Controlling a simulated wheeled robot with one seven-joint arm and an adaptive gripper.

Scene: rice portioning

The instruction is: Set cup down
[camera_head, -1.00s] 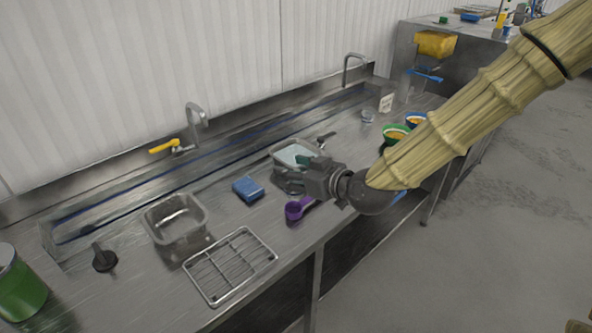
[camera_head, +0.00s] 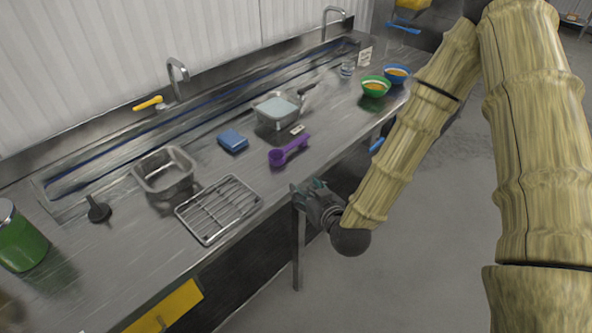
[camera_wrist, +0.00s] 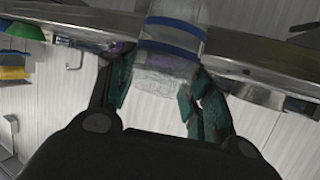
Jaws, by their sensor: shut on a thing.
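My gripper (camera_head: 312,187) is in front of the counter's front edge, right of the wire rack and out over the floor side. In the wrist view its dark green fingers (camera_wrist: 160,98) are shut around a clear cup (camera_wrist: 162,76) with blue bands. The cup looks see-through and whitish between the fingers, and its far end runs out of the picture top. In the head view the held cup is hard to make out against the gripper. Another clear cup (camera_head: 347,69) stands at the counter's far end.
The steel counter (camera_head: 250,178) holds a wire rack (camera_head: 219,209), an empty metal pan (camera_head: 165,172), a blue sponge (camera_head: 232,141), a purple scoop (camera_head: 288,151), a filled pan (camera_head: 277,110), and green (camera_head: 375,87) and blue-rimmed (camera_head: 397,74) bowls. A green canister (camera_head: 20,240) stands left.

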